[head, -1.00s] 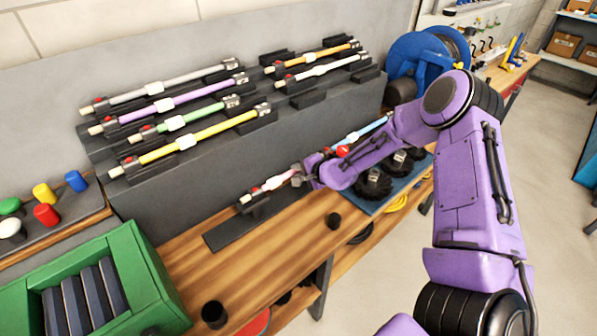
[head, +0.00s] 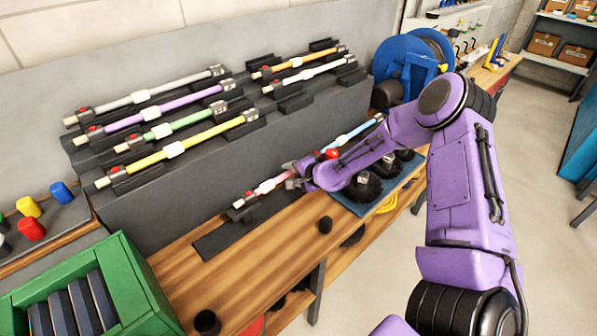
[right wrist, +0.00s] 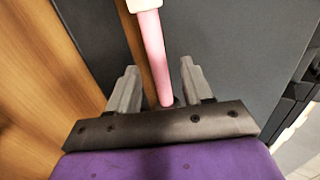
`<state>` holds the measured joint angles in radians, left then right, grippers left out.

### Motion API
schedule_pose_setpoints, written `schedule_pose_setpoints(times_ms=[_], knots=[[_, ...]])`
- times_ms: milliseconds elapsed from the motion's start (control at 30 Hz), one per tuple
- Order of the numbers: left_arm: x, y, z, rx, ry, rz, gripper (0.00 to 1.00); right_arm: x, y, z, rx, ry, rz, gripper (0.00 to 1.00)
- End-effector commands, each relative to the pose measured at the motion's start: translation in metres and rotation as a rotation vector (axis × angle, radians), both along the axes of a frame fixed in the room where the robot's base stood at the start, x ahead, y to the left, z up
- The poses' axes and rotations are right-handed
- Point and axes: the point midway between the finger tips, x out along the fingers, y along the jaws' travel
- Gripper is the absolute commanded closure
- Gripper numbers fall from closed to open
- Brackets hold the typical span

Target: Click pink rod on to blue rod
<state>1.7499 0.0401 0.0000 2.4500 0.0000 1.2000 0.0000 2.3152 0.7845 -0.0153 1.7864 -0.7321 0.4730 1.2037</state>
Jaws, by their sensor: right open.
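The pink rod (head: 270,185) lies in a dark holder on the wooden bench, its near end in a black clip with a red button. My right gripper (head: 290,180) is at its far end. In the right wrist view the pink rod (right wrist: 153,50) runs between the two open fingers of my right gripper (right wrist: 160,88), with gaps on both sides. The blue rod (head: 357,132) lies beyond the gripper, partly hidden behind my right arm. Whether the two rods touch is hidden. My left gripper is not in view.
A dark stepped rack (head: 190,185) behind the bench holds several coloured rods. A green crate (head: 140,285) stands at the lower left. A blue hose reel (head: 410,65) is at the back.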

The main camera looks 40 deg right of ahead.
Motion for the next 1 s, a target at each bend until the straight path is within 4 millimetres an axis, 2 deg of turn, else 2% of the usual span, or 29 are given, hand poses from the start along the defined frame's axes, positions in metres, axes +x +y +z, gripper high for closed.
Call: schedule_pose_setpoints(times_ms=[300, 500, 667, 1000], knots=[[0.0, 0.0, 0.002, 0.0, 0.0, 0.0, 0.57, -0.052, -0.003, 0.038, 0.003, -0.005, 0.0, 0.5], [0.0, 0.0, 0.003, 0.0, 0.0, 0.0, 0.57, -0.076, -0.005, 0.052, 0.001, -0.002, 0.001, 0.5], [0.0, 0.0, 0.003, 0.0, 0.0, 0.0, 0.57, -0.082, -0.006, 0.055, 0.001, -0.001, 0.0, 0.5], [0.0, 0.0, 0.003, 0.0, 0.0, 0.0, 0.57, -0.081, -0.004, 0.054, 0.001, 0.0, 0.003, 0.5]])
